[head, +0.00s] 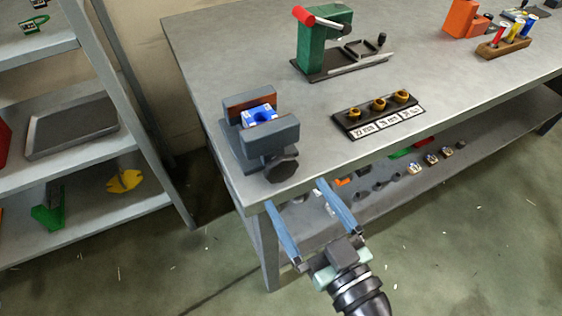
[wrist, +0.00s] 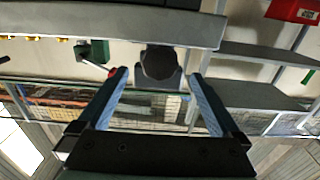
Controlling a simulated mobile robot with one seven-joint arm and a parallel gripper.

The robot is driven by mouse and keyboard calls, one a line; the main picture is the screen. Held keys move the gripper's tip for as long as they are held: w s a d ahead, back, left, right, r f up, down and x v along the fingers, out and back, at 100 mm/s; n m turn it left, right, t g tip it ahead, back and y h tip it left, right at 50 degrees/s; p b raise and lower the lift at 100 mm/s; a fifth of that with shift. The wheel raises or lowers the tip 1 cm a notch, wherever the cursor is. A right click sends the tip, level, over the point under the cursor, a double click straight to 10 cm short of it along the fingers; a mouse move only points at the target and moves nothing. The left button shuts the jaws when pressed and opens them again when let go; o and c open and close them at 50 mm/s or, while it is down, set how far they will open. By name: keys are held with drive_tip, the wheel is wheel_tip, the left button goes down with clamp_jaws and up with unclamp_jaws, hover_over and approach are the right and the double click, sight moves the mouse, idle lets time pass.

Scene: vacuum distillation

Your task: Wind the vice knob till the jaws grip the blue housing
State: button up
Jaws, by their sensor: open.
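A grey vice (head: 262,135) stands at the table's near left corner. The blue housing (head: 259,115) sits between its jaws; whether both jaws touch it I cannot tell. The dark vice knob (head: 282,168) is on the vice's near side, facing my gripper. My gripper (head: 295,193) is open and empty, with two long blue fingers pointing at the table's front edge, short of the knob and apart from it. In the wrist view the knob (wrist: 160,62) shows beyond and between the fingertips (wrist: 162,72), near the middle. The housing is hidden there.
The grey table (head: 225,55) has a lower shelf with small parts. A black strip with brass fittings (head: 379,104) lies right of the vice. A green press (head: 325,45) with a red-ended handle stands behind. Shelving (head: 70,60) is at the left. The floor in front is open.

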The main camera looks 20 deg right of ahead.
sight(283, 174)
drive_tip(key=w+p, duration=0.1)
drive_tip(key=w, duration=0.6)
drive_tip(key=shift+w+a, duration=0.15)
drive_tip(key=shift+w, duration=0.1)
drive_tip(key=c, duration=1.3)
